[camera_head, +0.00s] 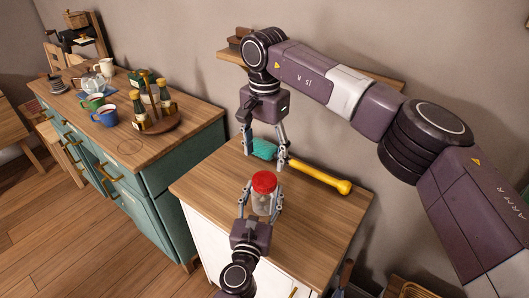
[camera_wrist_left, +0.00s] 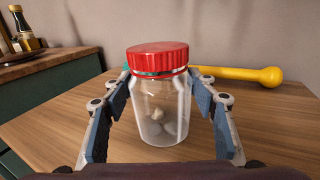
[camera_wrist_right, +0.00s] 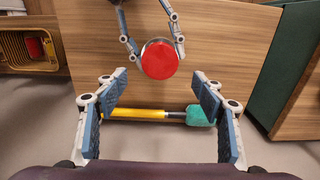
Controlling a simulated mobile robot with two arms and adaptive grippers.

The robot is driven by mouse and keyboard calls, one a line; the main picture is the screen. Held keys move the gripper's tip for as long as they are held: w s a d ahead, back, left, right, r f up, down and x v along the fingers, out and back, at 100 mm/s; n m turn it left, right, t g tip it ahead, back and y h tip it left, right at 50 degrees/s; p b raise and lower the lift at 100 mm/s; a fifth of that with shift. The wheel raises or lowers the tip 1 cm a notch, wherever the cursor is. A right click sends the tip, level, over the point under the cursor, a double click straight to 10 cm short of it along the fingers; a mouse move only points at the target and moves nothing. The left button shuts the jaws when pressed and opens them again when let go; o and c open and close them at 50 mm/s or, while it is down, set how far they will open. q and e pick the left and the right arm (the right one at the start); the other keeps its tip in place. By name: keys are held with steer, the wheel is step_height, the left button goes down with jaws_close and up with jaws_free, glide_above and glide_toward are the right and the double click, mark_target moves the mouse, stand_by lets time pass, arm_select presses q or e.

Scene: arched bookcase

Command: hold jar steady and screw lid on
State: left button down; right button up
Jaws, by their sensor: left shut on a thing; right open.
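A clear glass jar (camera_wrist_left: 160,112) stands upright on the wooden counter, with a few small pale items inside. A red lid (camera_wrist_left: 158,57) sits on its mouth; whether it is threaded tight I cannot tell. The lid also shows in the head view (camera_head: 265,182) and the right wrist view (camera_wrist_right: 160,59). My left gripper (camera_head: 261,209) is shut on the jar, one finger on each side of the glass. My right gripper (camera_head: 266,160) is open and empty, behind the jar in the head view, above a yellow-handled tool with a teal head.
The yellow-handled tool (camera_head: 320,177) lies along the back of the counter (camera_head: 215,187). A wall shelf (camera_head: 345,69) is behind my right arm. On the left, a teal cabinet holds mugs (camera_head: 104,116) and a round tray of bottles (camera_head: 157,123). The counter left of the jar is clear.

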mark_target(264, 178)
step_height(264, 178, down, 8)
steer(key=shift+f, duration=0.1)
stand_by(0.4)
steer(key=c, duration=1.2)
steer(key=m, duration=2.7)
steer(key=shift+m, duration=0.4)
steer(key=o, duration=1.4)
steer(key=shift+c, duration=0.2)
